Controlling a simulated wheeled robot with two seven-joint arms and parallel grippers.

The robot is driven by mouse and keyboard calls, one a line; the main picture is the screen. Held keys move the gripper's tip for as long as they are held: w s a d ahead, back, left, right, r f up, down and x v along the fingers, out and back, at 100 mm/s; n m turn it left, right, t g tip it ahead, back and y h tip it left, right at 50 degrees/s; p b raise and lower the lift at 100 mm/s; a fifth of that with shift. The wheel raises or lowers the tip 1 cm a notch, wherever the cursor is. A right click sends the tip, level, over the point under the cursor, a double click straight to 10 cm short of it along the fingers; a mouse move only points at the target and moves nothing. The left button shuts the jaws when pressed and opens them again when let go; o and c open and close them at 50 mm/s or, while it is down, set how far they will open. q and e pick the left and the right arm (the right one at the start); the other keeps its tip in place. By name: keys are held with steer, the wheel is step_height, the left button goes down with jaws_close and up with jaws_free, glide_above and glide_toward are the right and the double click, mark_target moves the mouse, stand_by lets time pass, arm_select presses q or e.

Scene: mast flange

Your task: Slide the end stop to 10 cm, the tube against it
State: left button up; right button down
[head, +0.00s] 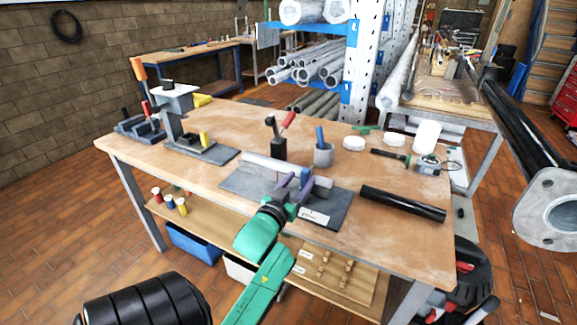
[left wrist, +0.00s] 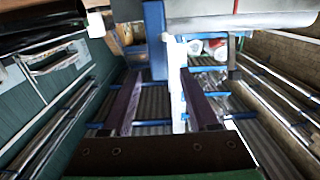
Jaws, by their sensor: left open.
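A dark grey base plate (head: 240,185) lies near the front of the wooden bench. A light grey tube (head: 264,163) lies along its back edge. At the tube's right end stand a small upright blue-grey piece (head: 305,174) and a grey block (head: 322,187); I cannot tell which is the end stop, or whether the tube touches it. My left gripper (head: 294,187) is open over the plate, its purple fingers close to the upright piece. In the left wrist view a blue upright (left wrist: 155,40) shows between the fingers (left wrist: 157,85), with a grey rounded part at top right. My right gripper is out of view.
A black tube (head: 403,203) lies on the bench right of the plate. A press-like stand (head: 174,120) is at left. A black mast with a flange (head: 556,210) juts in at right.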

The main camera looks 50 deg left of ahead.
arm_select(q)
steer(key=b+v, duration=0.1)
steer(key=v, duration=0.6)
steer(key=shift+s+d, duration=0.1)
steer(key=shift+s, duration=0.05)
